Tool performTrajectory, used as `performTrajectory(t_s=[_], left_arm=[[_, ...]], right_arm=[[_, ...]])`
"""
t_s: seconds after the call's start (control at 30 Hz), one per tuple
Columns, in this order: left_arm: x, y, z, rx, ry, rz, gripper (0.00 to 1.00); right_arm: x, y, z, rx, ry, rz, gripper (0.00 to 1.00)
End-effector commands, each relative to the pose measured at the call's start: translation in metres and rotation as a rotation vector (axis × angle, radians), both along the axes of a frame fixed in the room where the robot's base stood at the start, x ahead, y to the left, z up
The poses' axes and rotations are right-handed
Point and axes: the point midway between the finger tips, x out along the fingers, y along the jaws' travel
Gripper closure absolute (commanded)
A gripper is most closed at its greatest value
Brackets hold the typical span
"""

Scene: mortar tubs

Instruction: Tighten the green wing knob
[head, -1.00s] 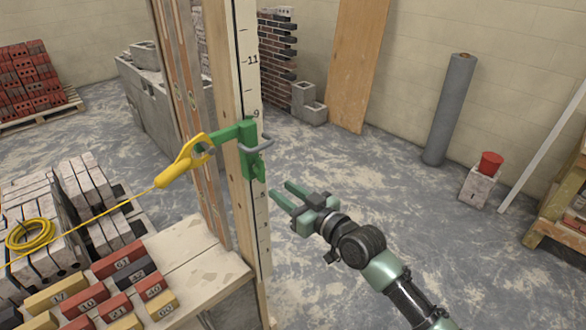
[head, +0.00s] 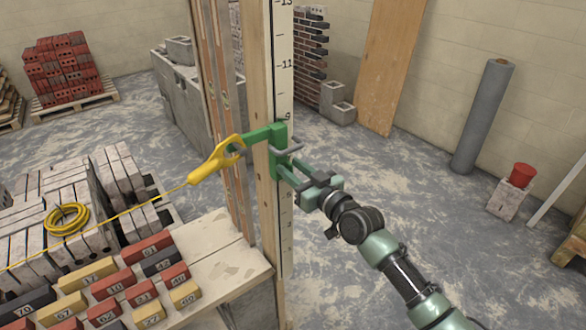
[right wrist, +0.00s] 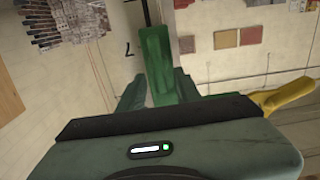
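A green clamp (head: 277,148) sits on a wooden post (head: 261,90) with a numbered scale. I cannot pick out a separate wing knob from the clamp's lower green part. My right gripper (head: 286,172) reaches the clamp's lower end from the right. Its dark green fingers are apart. In the right wrist view, the green clamp part (right wrist: 157,65) shows at and between the fingertips (right wrist: 158,90); whether they touch it is unclear. My left gripper is not in view.
A yellow line holder (head: 215,162) hooks onto the clamp's side bar, its yellow line running left. A wooden bench (head: 235,258) with numbered blocks stands at lower left. Open floor lies between.

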Motion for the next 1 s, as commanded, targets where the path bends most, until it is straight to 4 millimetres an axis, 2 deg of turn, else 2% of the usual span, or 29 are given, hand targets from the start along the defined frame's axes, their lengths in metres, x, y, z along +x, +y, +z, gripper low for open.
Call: performTrajectory(t_s=[0.07, 0.1, 0.2, 0.67, 1.0], left_arm=[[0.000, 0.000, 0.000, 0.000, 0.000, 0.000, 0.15], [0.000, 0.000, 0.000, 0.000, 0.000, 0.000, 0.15], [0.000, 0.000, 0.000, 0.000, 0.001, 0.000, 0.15], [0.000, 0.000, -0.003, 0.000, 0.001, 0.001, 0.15], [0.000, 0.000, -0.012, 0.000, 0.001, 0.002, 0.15]], right_arm=[[0.000, 0.000, 0.000, 0.000, 0.000, 0.000, 0.66], [0.000, 0.000, 0.000, 0.000, 0.000, 0.000, 0.77], [0.000, 0.000, 0.000, 0.000, 0.000, 0.000, 1.00], [0.000, -0.001, -0.002, 0.037, 0.031, 0.001, 1.00], [0.003, -0.005, -0.005, 0.226, 0.169, 0.000, 1.00]])
